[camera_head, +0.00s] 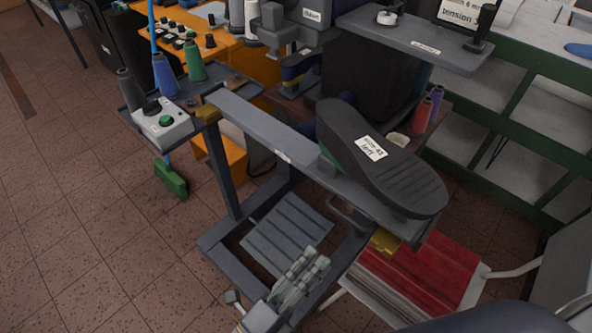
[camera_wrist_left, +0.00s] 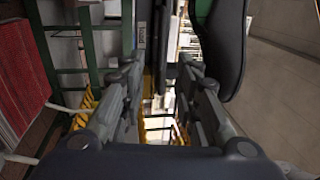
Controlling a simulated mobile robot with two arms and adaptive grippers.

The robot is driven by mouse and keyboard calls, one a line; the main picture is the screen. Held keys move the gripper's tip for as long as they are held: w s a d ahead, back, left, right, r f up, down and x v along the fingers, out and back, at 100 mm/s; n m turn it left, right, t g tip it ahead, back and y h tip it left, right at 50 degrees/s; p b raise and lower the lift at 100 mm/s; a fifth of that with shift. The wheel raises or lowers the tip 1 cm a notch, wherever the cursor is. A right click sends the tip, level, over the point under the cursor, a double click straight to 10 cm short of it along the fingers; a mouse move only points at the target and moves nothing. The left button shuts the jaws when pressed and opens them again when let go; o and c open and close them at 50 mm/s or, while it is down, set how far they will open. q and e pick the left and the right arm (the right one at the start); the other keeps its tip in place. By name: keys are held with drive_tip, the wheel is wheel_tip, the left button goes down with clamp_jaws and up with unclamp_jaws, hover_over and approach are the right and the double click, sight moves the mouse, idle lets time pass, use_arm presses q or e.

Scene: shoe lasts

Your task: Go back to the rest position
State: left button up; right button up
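My left gripper (camera_head: 310,262) is low in the head view, in front of the grey stand, apart from everything around it. In the left wrist view its two fingers (camera_wrist_left: 160,80) stand apart with nothing between them. A dark shoe last (camera_head: 405,178) with a white label reading "left" lies sole up on the grey stand's beam (camera_head: 270,135), above and to the right of my left gripper. A dark rounded shape, likely the same last (camera_wrist_left: 224,50), shows at the upper right in the left wrist view. My right gripper is in neither view.
Thread cones (camera_head: 165,75) and a white switch box (camera_head: 165,125) stand on the stand's left tray. A red-covered seat (camera_head: 425,275) is to the right of my left gripper. Green shelving (camera_head: 520,110) is at the right.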

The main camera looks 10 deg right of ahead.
use_arm(q)
drive_tip(key=w+a+f+n+g+y, duration=0.1)
drive_tip(key=a+f+n+y, duration=0.35)
drive_tip(key=f, duration=0.65)
drive_tip(key=w+a+f+n+y, duration=0.1)
drive_tip(key=a+f+n+y, duration=0.35)
drive_tip(key=f, duration=0.75)
drive_tip(key=a+f+n+g+y, duration=0.1)
drive_tip(key=a+f+n+y, duration=0.1)
drive_tip(key=a+f+n, duration=0.65)
drive_tip(key=s+a+f+n+g+y, duration=0.1)
drive_tip(key=s+a+f+g+y, duration=0.1)
drive_tip(key=s+a+f, duration=0.35)
drive_tip(key=s+a+f+n+g+y, duration=0.1)
drive_tip(key=s+a+f+g, duration=0.15)
drive_tip(key=f, duration=0.65)
drive_tip(key=s+a+f+n+g+y, duration=0.1)
drive_tip(key=s+a+f+n+g, duration=0.1)
drive_tip(key=s, duration=0.6)
drive_tip(key=s+a+f+n+g+y, duration=0.1)
drive_tip(key=s+a+f+n, duration=0.3)
drive_tip(key=s, duration=0.4)
drive_tip(key=shift+s+a+f+n+g, duration=0.2)
drive_tip(key=shift+s+f+n+g, duration=0.2)
drive_tip(key=shift+f+g, duration=0.35)
drive_tip(key=shift+w, duration=0.1)
